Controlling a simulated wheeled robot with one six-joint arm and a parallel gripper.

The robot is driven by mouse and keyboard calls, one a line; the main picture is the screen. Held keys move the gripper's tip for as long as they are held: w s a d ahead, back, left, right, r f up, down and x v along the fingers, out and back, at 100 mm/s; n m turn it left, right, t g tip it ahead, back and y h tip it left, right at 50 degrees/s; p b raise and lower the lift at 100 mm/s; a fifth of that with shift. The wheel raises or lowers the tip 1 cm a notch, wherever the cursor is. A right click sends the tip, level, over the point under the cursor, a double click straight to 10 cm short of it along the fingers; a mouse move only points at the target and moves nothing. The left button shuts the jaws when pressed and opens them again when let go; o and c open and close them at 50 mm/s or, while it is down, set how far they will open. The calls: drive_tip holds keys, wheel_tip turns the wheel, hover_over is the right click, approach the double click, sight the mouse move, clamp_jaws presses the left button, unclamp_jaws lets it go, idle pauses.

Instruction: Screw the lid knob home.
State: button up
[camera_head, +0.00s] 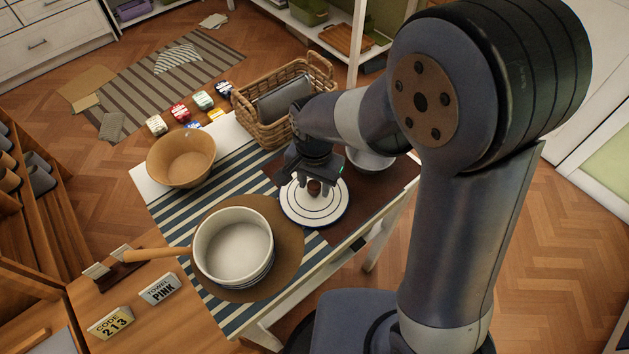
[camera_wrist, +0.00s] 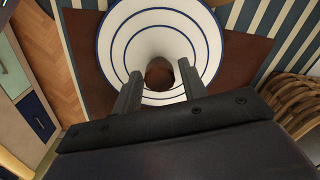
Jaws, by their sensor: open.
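A white lid (camera_head: 314,211) with dark blue rings lies on a dark brown mat on the table. Its brown knob (camera_head: 314,187) stands at the lid's middle. In the wrist view the knob (camera_wrist: 159,73) shows between my gripper's fingertips, at the centre of the ringed lid (camera_wrist: 125,30). My gripper (camera_head: 312,184) is open, pointing down over the lid, with one finger on each side of the knob. I cannot tell whether the fingers touch it. A white pot (camera_head: 235,249) with a wooden handle stands open on a round brown mat to the left.
A wooden bowl (camera_head: 181,160) stands at the table's back left. A wicker basket (camera_head: 265,129) holding a grey item stands behind my gripper. A pale bowl (camera_head: 370,160) sits beside my arm. Signs (camera_head: 160,289) stand on the wooden surface at front left.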

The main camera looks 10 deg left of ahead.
drive_tip(key=n, duration=1)
drive_tip(key=shift+a+n, duration=0.1)
drive_tip(key=shift+n, duration=0.2)
clamp_jaws()
drive_tip(key=shift+m, duration=1.8)
